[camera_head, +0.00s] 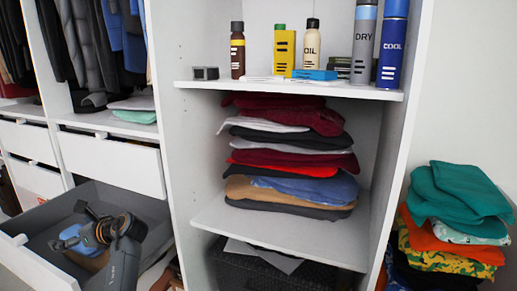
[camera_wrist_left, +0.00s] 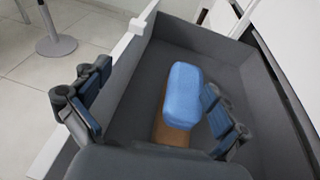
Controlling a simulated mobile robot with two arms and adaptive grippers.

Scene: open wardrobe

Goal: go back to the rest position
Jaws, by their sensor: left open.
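My left gripper (camera_head: 92,226) is over the open grey drawer (camera_head: 45,216) at the lower left of the head view. It also shows in the left wrist view (camera_wrist_left: 154,88), with its two fingers spread apart and nothing clamped between them. A blue folded item (camera_wrist_left: 184,92) lies in the drawer (camera_wrist_left: 228,62) below the fingers, on top of a brown item (camera_wrist_left: 172,133). The blue item also shows in the head view (camera_head: 70,238), partly hidden by my gripper. My right gripper is in neither view.
A wardrobe shelf (camera_head: 280,228) right of the drawer holds a stack of folded clothes (camera_head: 290,160). Bottles and cans stand on the shelf above (camera_head: 290,88). Closed white drawers (camera_head: 112,162) are above the open one. Another clothes pile (camera_head: 450,225) is at far right.

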